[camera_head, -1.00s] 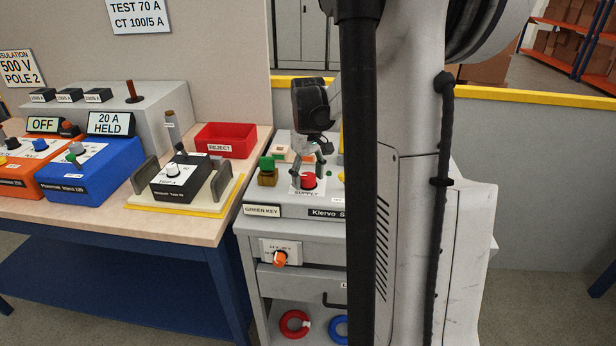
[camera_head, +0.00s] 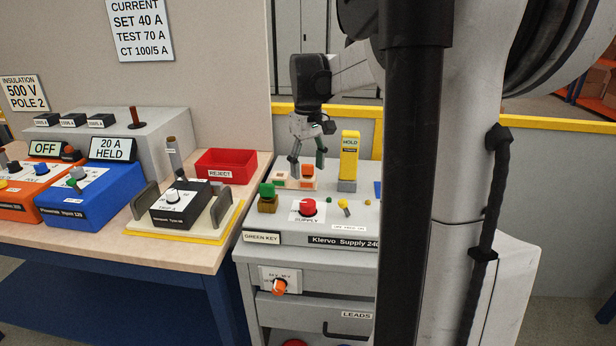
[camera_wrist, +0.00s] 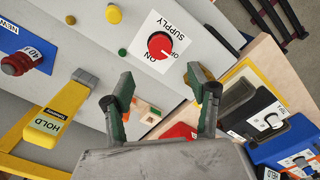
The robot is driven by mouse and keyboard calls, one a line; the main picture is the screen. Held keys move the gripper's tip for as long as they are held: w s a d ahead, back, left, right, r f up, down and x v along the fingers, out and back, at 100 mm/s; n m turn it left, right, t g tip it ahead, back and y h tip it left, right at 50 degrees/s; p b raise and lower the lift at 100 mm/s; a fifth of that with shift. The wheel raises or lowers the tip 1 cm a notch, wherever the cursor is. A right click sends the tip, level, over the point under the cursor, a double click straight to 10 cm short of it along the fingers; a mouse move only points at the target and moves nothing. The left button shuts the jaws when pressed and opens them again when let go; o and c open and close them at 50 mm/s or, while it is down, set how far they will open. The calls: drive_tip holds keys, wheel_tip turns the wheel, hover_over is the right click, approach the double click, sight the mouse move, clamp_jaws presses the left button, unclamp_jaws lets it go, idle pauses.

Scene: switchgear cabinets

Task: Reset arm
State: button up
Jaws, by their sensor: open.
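My gripper (camera_head: 307,166) is open and empty, pointing down above the rear part of the grey supply unit (camera_head: 285,224). In the head view it appears behind and above the red SUPPLY knob (camera_head: 308,207), apart from it. In the wrist view the open fingers (camera_wrist: 168,90) have nothing between them, and the red knob (camera_wrist: 160,45) shows beyond them. My forearm reaches in from the right, and my dark column hides the right part of the supply unit.
A yellow HOLD block (camera_head: 349,155) stands close right of my gripper. A green key block (camera_head: 267,199) sits at the unit's left. A red REJECT tray (camera_head: 227,165), a black tester (camera_head: 180,206) and a blue unit (camera_head: 90,185) stand on the bench. Room above is clear.

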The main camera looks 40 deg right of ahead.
drive_tip(key=shift+a+r, duration=0.1)
drive_tip(key=shift+a, duration=0.05)
idle(0.5)
drive_tip(key=s+a+r+t+h, duration=0.1)
drive_tip(key=s+a+t, duration=0.15)
drive_tip(key=a, duration=0.65)
drive_tip(key=s+a+t, duration=0.1)
drive_tip(key=s+a, duration=0.2)
drive_tip(key=a, duration=0.7)
drive_tip(key=s+a+f+n+t+y, duration=0.1)
drive_tip(key=s+a+f+t, duration=0.2)
drive_tip(key=s+a, duration=0.7)
wheel_tip(320, 180, down, 2)
drive_tip(key=a, duration=0.3)
drive_tip(key=shift+f+t, duration=0.25)
drive_tip(key=shift+t, duration=0.1)
